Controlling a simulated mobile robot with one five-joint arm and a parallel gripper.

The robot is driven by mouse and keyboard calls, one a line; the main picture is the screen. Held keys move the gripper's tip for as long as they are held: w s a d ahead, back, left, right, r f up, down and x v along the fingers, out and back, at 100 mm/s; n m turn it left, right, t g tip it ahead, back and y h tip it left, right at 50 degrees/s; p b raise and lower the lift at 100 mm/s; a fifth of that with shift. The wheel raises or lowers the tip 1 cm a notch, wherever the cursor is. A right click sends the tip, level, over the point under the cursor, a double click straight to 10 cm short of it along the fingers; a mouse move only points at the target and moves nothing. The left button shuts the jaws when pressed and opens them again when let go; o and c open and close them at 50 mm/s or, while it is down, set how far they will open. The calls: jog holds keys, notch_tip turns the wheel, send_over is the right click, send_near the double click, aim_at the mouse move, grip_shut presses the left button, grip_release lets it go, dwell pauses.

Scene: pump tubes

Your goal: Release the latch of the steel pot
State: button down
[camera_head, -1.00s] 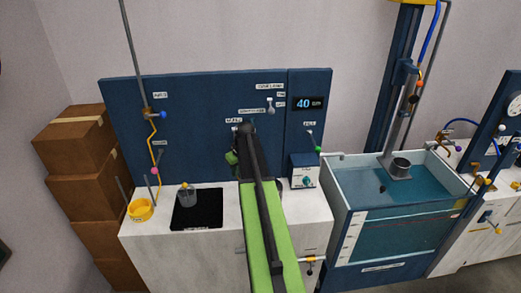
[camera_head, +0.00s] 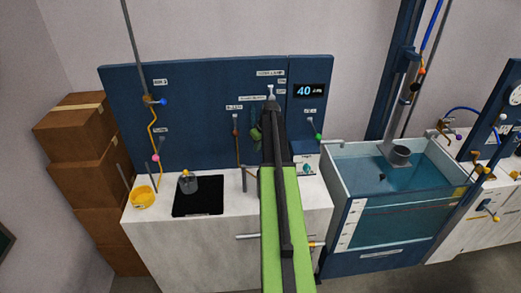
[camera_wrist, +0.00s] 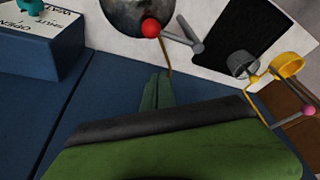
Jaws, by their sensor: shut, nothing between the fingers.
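A small grey metal pot (camera_head: 188,186) with a yellow knob stands on a black mat (camera_head: 196,208) on the counter; it also shows in the wrist view (camera_wrist: 242,65). A second grey metal pot (camera_head: 400,156) sits at the column in the water tank. I cannot tell which one is the steel pot, and no latch can be made out clearly. My gripper (camera_head: 256,135) is in front of the blue panel, well right of the mat and apart from both pots. In the wrist view its green fingers (camera_wrist: 157,92) are together and hold nothing.
A red-knobbed tap (camera_head: 236,132) stands left of my gripper; its red ball (camera_wrist: 151,28) is close in the wrist view. A yellow cup (camera_head: 142,198) stands left of the mat. A dial box (camera_head: 306,164) is partly behind my arm. The water tank (camera_head: 343,220) is to the right.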

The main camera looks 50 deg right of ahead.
aim_at(254, 167)
jog(key=b+x, duration=0.5)
jog(key=x, duration=0.2)
jog(key=s, duration=0.4)
jog(key=shift+s+a+r, duration=0.25)
jog(key=shift+w, duration=0.1)
